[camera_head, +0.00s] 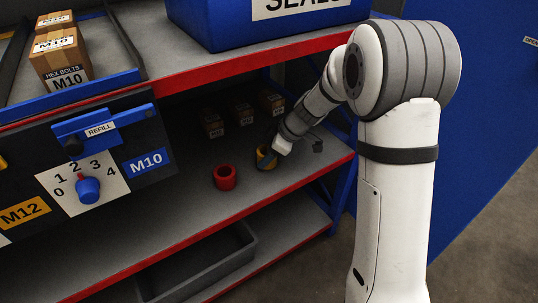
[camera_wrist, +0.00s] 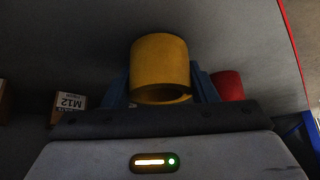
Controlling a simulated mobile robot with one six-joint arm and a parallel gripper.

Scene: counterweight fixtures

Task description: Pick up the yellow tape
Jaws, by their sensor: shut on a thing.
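The yellow tape (camera_wrist: 160,65) is a thick roll between the two blue fingers of my gripper (camera_wrist: 160,88) in the wrist view. The fingers press on its left and right sides, and its open end faces the wrist. In the head view the yellow tape (camera_head: 265,157) is on or just above the middle shelf, partly hidden by my gripper (camera_head: 271,154). I cannot tell whether it touches the shelf.
A red roll (camera_head: 225,177) stands on the middle shelf (camera_head: 190,213), left of the yellow tape. Several small boxes (camera_head: 243,112) stand at the back. A grey bin (camera_head: 205,262) is below.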

